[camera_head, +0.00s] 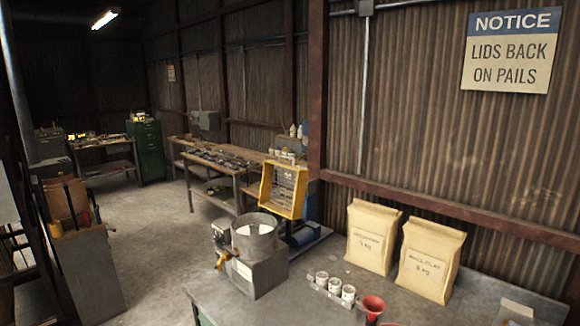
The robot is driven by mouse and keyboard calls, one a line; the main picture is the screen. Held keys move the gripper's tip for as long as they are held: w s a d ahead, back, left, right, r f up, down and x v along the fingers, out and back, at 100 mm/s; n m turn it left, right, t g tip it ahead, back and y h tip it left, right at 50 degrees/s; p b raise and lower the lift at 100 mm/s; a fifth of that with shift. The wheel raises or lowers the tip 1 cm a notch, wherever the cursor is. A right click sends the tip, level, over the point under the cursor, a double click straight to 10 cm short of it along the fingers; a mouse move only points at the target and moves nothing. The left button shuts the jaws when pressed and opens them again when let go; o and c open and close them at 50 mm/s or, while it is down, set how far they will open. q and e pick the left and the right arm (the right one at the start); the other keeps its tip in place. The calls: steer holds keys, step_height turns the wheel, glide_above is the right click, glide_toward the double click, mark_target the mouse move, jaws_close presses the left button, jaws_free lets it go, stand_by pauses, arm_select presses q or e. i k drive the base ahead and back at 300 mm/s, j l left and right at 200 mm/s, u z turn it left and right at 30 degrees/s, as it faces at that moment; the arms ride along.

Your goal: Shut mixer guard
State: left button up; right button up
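The mixer stands on the near grey worktable. Its round metal drum (255,238) is open at the top. The mixer guard (283,190), a yellow frame with wire mesh, stands raised and nearly upright behind the drum, so the drum mouth is uncovered. A grey box-like base (262,272) is under the drum. A small grey box and a yellow part (222,260) are on its left side; I cannot tell what the yellow part is. Neither of my grippers is in view.
Two paper sacks (372,237) (429,260) stand against the wall on the worktable (225,296). Several small white pots (335,288) and a red funnel-like cup (373,306) sit at the front. Open concrete floor (155,225) lies to the left.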

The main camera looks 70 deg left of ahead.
mark_target(302, 175)
steer(key=u, duration=2.5)
steer(key=i+j+u, duration=0.2)
steer(key=j, duration=0.25)
steer(key=i+j+u, duration=0.2)
steer(key=j, duration=0.25)
steer(key=i+j+u, duration=0.25)
steer(key=i+j, duration=0.15)
steer(key=i+j+u, duration=0.3)
steer(key=i, duration=0.35)
steer(key=i+j+u, duration=0.25)
steer(key=i, duration=0.4)
steer(key=i+j+u, duration=0.1)
steer(key=i+u, duration=0.2)
steer(key=i, duration=0.4)
steer(key=i+z, duration=0.75)
steer(key=i, duration=0.25)
steer(key=i+j+z, duration=0.25)
steer(key=i+z, duration=0.15)
steer(key=i+l+z, duration=0.25)
steer(key=z, duration=0.25)
steer(key=i+z, duration=0.95)
steer(key=i+j+z, duration=0.15)
steer(key=z, duration=0.3)
steer(key=i+j+z, duration=0.35)
steer(key=z, duration=0.15)
steer(key=i, duration=0.1)
